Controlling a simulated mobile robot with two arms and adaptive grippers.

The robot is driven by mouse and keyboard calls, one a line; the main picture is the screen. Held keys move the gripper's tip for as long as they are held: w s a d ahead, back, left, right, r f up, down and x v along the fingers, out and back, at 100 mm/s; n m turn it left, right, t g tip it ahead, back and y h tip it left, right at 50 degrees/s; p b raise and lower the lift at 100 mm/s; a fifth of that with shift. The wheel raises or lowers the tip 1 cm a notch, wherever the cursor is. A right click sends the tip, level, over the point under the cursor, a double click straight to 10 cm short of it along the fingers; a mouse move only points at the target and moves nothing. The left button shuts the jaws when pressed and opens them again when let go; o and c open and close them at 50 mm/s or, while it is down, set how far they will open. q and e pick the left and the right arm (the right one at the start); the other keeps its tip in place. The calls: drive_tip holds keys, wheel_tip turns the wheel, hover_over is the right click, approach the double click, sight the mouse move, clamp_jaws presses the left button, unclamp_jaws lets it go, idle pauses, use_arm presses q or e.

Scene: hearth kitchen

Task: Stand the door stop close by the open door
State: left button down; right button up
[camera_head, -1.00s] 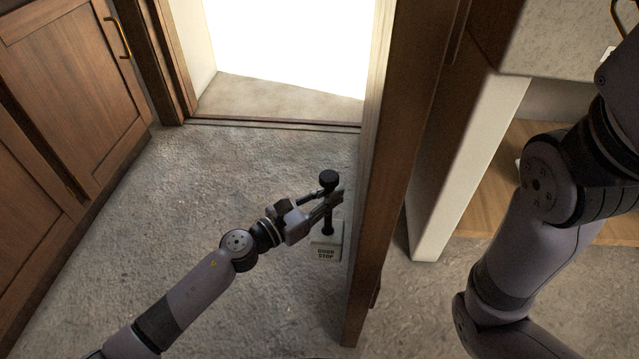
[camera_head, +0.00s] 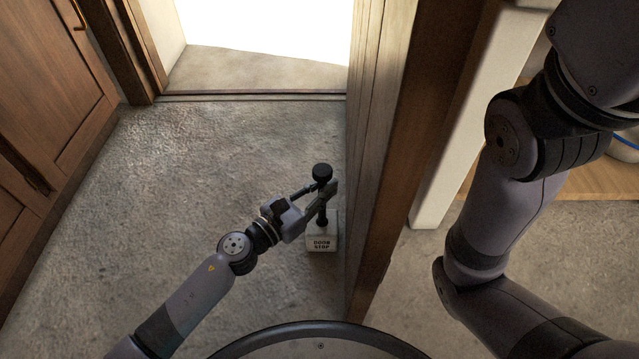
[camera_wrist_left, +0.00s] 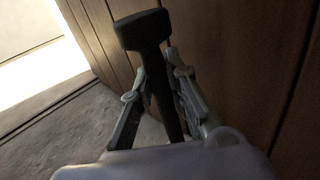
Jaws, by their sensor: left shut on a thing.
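The door stop (camera_head: 321,240) is a pale block lettered "DOOR STOP" with a black upright post and a round black knob. It is upright, close beside the open wooden door (camera_head: 385,150), on the door's left side. My left gripper (camera_head: 325,196) is shut on the post below the knob. The wrist view shows the post (camera_wrist_left: 160,75) between the two fingers, with the door's planks (camera_wrist_left: 235,60) close on the right. I cannot tell whether the block touches the floor. My right gripper is out of view; only its arm shows at the right.
The bright doorway with its sill (camera_head: 250,96) lies ahead. Wooden cabinets (camera_head: 50,110) stand at the left. A pale upright panel (camera_head: 450,150) is right of the door. The grey floor (camera_head: 190,170) between cabinets and door is clear.

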use_arm(q)
drive_tip(key=shift+r, duration=0.15)
drive_tip(key=c, duration=2)
unclamp_jaws()
drive_tip(key=shift+f, duration=0.25)
drive_tip(key=o, duration=0.4)
drive_tip(key=shift+o, duration=0.2)
drive_tip(key=shift+r, duration=0.1)
drive_tip(key=p+v, duration=0.1)
drive_tip(key=v, duration=1.1)
drive_tip(key=shift+r, duration=0.15)
